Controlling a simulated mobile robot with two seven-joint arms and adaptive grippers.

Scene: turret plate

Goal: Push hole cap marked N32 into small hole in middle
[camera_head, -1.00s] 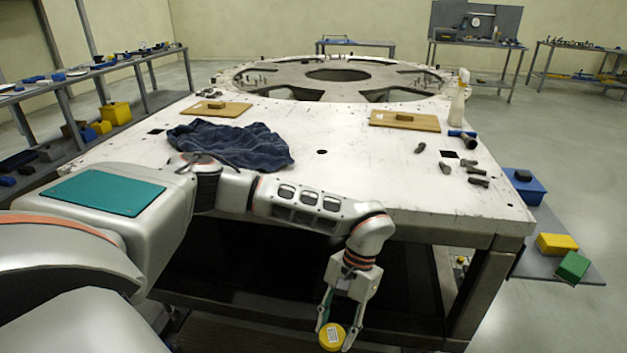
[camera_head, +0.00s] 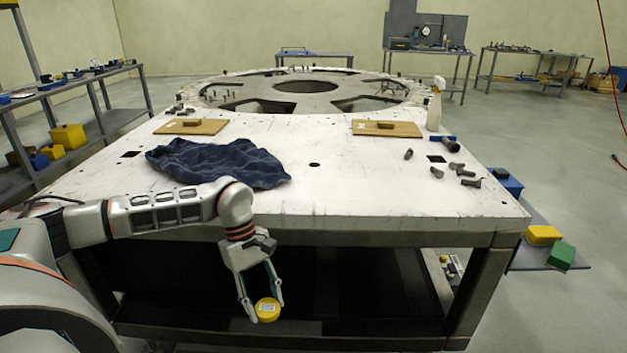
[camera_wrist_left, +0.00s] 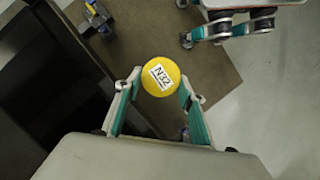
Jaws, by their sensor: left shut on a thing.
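The yellow round hole cap (camera_head: 268,310) is held between the fingertips of my left gripper (camera_head: 262,298), in front of the table and below its top edge. In the left wrist view the cap (camera_wrist_left: 161,77) shows its white label reading N32, between the left fingertips (camera_wrist_left: 158,84). A small dark hole (camera_head: 314,165) lies in the middle of the white tabletop (camera_head: 350,190), apart from the cap. My right gripper (camera_wrist_left: 187,21) shows at the top right of the left wrist view, its fingers apart and empty.
A dark blue cloth (camera_head: 215,163) lies left of the hole. Two wooden boards (camera_head: 395,129) lie farther back. Several dark bolts (camera_head: 470,183), a hammer (camera_head: 450,143) and a spray bottle (camera_head: 434,105) are at the right. The tabletop around the hole is clear.

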